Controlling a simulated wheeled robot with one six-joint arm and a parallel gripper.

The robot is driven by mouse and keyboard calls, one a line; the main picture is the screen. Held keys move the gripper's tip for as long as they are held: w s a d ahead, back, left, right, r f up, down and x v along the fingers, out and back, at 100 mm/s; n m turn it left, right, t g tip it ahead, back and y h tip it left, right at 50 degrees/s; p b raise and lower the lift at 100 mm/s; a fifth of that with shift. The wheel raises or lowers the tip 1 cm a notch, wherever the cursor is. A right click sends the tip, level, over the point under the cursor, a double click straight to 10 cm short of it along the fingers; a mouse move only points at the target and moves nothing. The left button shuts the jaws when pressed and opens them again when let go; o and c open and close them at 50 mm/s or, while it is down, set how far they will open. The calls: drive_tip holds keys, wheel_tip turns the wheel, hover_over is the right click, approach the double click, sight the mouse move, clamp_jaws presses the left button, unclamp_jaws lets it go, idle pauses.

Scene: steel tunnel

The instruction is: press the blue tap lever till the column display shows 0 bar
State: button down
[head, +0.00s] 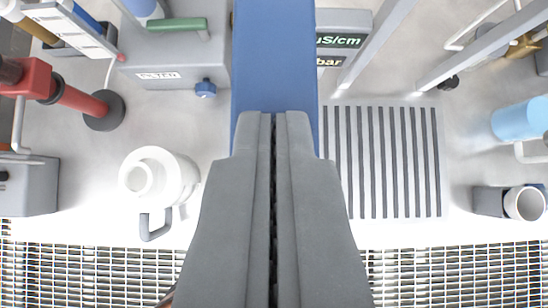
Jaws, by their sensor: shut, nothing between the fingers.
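A wide flat blue bar (275,55), which looks like the tap lever, runs from the top edge down the middle of the view. My gripper (272,116) is shut and empty, with its fingertips overlapping the lower part of the blue bar. I cannot tell whether they touch it. The column display (342,50) is just right of the bar and shows "µS/cm" in green and "bar" in pale letters below. The bar hides the left part of the display, so the numbers cannot be read.
A white jug (160,178) stands left of my gripper. A grey box (178,62) with a blue knob (205,88) is behind it. A slotted drain plate (385,165) lies to the right. A red device (45,80) is far left, a light blue cup (518,120) far right. Metal grating (90,270) runs in front.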

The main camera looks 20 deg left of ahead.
drive_tip(key=shift+r, duration=0.8)
drive_tip(key=shift+w+a+r, duration=0.1)
drive_tip(key=shift+r, duration=0.5)
drive_tip(key=r, duration=0.3)
drive_tip(key=shift+w+a, duration=0.15)
drive_tip(key=shift+w, duration=0.1)
drive_tip(key=w+r+v, duration=0.1)
drive_tip(key=v, duration=0.8)
drive_tip(key=shift+r, duration=0.45)
drive_tip(key=shift+a, duration=0.1)
